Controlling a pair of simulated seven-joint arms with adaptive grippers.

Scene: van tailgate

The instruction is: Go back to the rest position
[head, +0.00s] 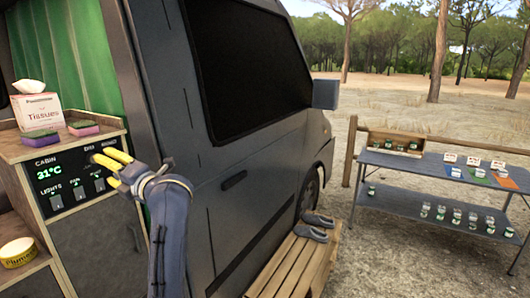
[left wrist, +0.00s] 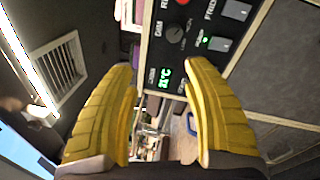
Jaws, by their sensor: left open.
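My left gripper (head: 108,168) is in front of the black cabin control panel (head: 73,181) in the head view, its yellow fingers pointing left toward it. In the left wrist view the two yellow fingers (left wrist: 163,85) are spread apart with nothing between them. The panel shows there too (left wrist: 205,38), with a dial, switches and a green 31°C readout. Whether the fingertips touch the panel is hard to tell. My right gripper is in neither view.
A tissue box (head: 39,111) and two sponges (head: 83,128) stand on the counter above the panel. A yellow tin (head: 18,257) is at lower left. A wooden crate (head: 290,262) bearing dark shoes (head: 313,228) stands beside the van. A grey table (head: 440,172) with several jars is at right.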

